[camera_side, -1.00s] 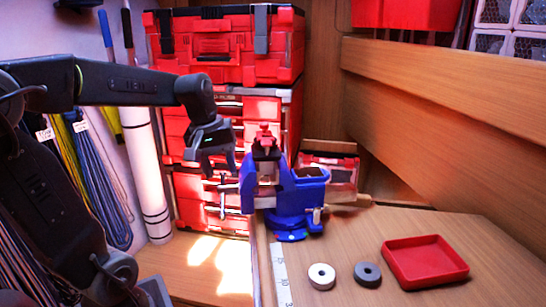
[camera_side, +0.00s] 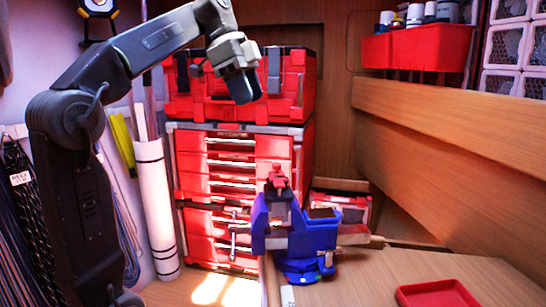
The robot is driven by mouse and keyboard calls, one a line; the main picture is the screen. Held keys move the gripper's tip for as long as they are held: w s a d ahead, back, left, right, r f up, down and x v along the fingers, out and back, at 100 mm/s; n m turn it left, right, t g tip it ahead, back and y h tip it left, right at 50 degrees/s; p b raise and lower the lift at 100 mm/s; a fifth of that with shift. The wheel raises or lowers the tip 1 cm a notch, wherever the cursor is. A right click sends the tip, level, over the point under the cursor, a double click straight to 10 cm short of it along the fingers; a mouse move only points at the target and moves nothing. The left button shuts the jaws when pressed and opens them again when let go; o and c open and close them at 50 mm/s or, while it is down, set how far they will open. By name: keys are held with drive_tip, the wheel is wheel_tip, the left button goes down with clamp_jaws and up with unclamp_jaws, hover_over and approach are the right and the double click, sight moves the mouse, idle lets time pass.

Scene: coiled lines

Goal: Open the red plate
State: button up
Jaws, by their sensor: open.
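The red plate (camera_side: 432,291) looks like a shallow tray with a raised rim. It lies on the wooden bench at the bottom right, and the lower frame edge cuts it off. A blue bench vise (camera_side: 305,243) stands left of it, with a small red piece (camera_side: 278,180) at the top of its jaws. My gripper (camera_side: 245,92) is open and raised, pointing down in front of the upper red toolbox. It is above and left of the vise, far from the plate, and touches nothing that I can see.
Red toolbox and drawers (camera_side: 235,165) stand behind the vise. A wooden wall (camera_side: 440,150) bounds the right side. A white roll (camera_side: 157,205) and dark hanging cords (camera_side: 25,225) are at left. The bench (camera_side: 385,275) is clear between vise and plate.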

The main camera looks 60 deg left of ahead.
sight(276, 164)
drive_tip(key=x, duration=1.3)
drive_tip(key=shift+d+f, duration=0.1)
drive_tip(key=shift+f, duration=0.25)
drive_tip(key=shift+c, duration=0.2)
clamp_jaws()
